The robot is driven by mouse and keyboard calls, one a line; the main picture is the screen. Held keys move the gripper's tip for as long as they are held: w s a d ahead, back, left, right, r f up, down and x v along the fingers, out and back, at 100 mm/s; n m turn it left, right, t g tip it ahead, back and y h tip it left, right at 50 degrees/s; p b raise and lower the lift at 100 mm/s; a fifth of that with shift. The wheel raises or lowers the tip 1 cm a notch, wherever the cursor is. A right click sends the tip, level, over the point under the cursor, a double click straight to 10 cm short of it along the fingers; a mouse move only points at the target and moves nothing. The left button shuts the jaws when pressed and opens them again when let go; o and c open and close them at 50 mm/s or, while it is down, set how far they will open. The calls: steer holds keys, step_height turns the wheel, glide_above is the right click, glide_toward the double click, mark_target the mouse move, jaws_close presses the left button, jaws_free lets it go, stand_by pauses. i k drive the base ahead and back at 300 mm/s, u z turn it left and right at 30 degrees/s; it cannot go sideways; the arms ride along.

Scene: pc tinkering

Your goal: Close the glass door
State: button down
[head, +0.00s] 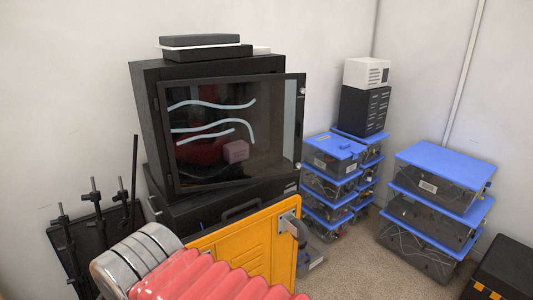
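The glass door (270,130) has a black frame and a dark see-through pane. It is on the front of a black cabinet (148,115) in the middle of the head view. The door stands ajar: its frame is out of line with the cabinet front and its right edge sticks out past the cabinet's right side. Pale wavy strips, a pink block (236,151) and something red show in the pane; I cannot tell whether they are inside or reflected. My gripper is not in view.
A yellow panel (245,245) with a grey metal fitting stands in front below the door. A red ribbed part and silver cylinder fill the near foreground. Black stands (92,205) lean at left. Blue-lidded bins (445,163) stand at right, with carpet (345,265) free between the stacks.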

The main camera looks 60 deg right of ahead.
mark_target(301, 78)
steer(key=u, duration=0.65)
steer(key=k, duration=1.3)
steer(key=z, duration=0.95)
steer(key=i, duration=0.7)
steer(key=z, duration=0.05)
